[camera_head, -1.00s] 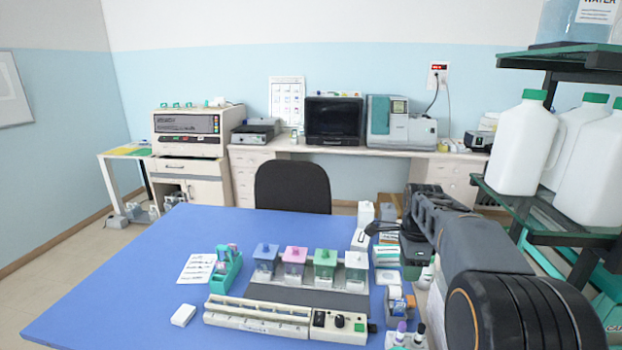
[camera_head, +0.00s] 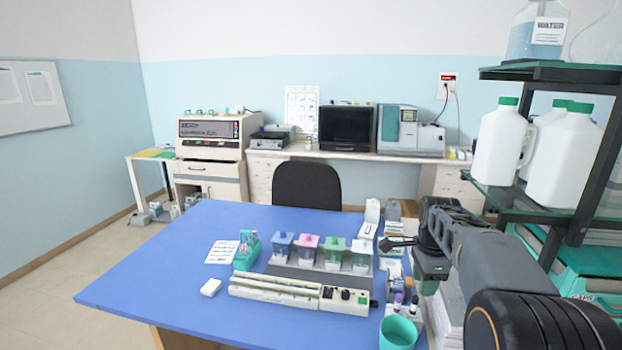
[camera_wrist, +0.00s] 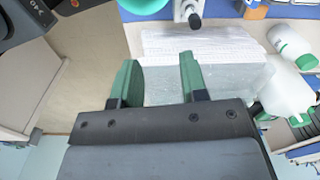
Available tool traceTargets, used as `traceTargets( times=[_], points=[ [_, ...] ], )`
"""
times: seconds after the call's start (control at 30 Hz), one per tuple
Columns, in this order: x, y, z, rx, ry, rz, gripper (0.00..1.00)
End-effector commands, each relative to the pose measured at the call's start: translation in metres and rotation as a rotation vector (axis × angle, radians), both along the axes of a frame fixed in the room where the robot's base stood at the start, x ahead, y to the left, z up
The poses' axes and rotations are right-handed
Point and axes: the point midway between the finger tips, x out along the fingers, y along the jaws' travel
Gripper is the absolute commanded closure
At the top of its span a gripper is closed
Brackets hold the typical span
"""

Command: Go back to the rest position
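My arm comes in from the lower right of the head view, and my gripper (camera_head: 430,278) hangs low at the right edge of the blue table (camera_head: 170,275). In the wrist view my gripper (camera_wrist: 158,63) has its two green fingers well apart with nothing between them. Beyond the fingers lies a stack of white sheets or trays (camera_wrist: 205,45), which looks apart from them. The fingertips are hard to make out in the head view.
Several staining jars (camera_head: 308,248), a slide rack (camera_head: 246,250) and a long white device (camera_head: 300,292) stand on the table. A teal cup (camera_head: 397,332) is at its near right corner. A shelf with white jugs (camera_head: 500,145) stands right.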

Motion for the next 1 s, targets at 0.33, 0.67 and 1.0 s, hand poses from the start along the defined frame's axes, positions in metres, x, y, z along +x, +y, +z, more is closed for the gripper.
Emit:
traceTargets(
  times=[0.33,0.67,1.0],
  points=[
    [-0.011,0.003,-0.026,-0.008,-0.003,0.376,0.60],
    [-0.092,0.047,-0.043,-0.093,-0.082,1.168,0.60],
    [-0.182,0.090,-0.052,-0.236,-0.189,1.593,0.60]
  ],
)
